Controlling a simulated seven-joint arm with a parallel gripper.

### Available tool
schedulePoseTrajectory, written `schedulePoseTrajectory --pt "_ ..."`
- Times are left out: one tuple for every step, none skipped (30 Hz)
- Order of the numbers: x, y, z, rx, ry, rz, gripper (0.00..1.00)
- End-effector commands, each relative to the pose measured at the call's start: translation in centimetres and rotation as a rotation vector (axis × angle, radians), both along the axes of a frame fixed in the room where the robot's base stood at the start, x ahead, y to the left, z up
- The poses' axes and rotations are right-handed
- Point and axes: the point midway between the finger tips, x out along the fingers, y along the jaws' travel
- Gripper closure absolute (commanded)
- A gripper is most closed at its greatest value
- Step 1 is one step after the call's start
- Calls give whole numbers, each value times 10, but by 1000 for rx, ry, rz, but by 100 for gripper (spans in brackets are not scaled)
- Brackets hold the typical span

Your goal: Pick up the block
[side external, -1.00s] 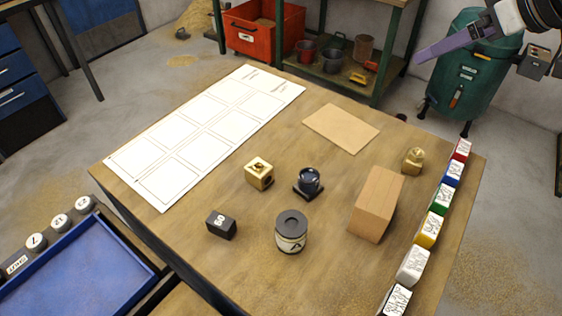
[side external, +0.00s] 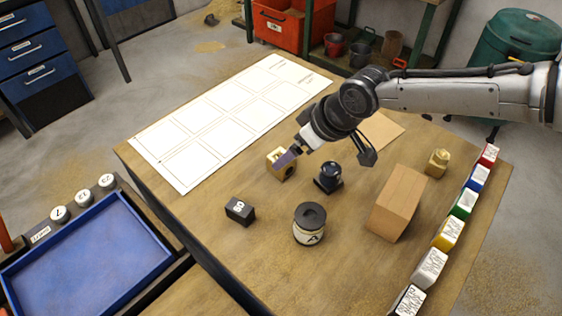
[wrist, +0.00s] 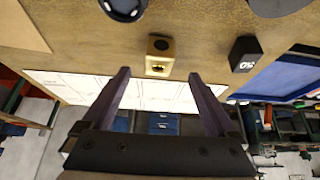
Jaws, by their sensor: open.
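A small brass block (side external: 277,165) with a dark round hole sits on the wooden table, left of centre. It also shows in the wrist view (wrist: 160,46), lying between the lines of my two fingers. My gripper (side external: 292,155) is at the block in the side view, with a purple finger partly covering it. In the wrist view my gripper (wrist: 159,73) is open, with one finger to either side of the block and nothing held. I cannot tell whether a finger touches the block.
A dark round-topped piece (side external: 329,177) stands close right of the block. A black numbered block (side external: 240,211), a lidded jar (side external: 309,226) and a wooden block (side external: 398,204) are nearer the front. A white gridded sheet (side external: 215,125) lies behind left.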

Motion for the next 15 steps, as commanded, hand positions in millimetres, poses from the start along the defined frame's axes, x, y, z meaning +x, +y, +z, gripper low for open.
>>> schedulePoseTrajectory --pt "3 3 -8 -1 1 0 7" --pt "5 4 -11 -1 1 0 7" --pt "6 6 -14 0 0 0 7" --pt "7 7 -17 0 0 0 7" --pt "8 7 -18 0 0 -1 7" --pt "9 8 -20 1 0 -1 7" --pt "9 9 -21 2 -1 -1 7" --pt "10 9 -22 2 -1 -1 7" --pt "11 10 -24 2 -1 -1 7" --pt "12 11 -26 1 0 -1 7" --pt "13 12 -29 0 0 -1 7" --pt "15 13 -33 0 0 -1 7" --pt "17 15 -37 0 0 -1 7" --pt "19 16 -41 0 0 -1 7" --pt "21 18 -45 0 0 -1 7"
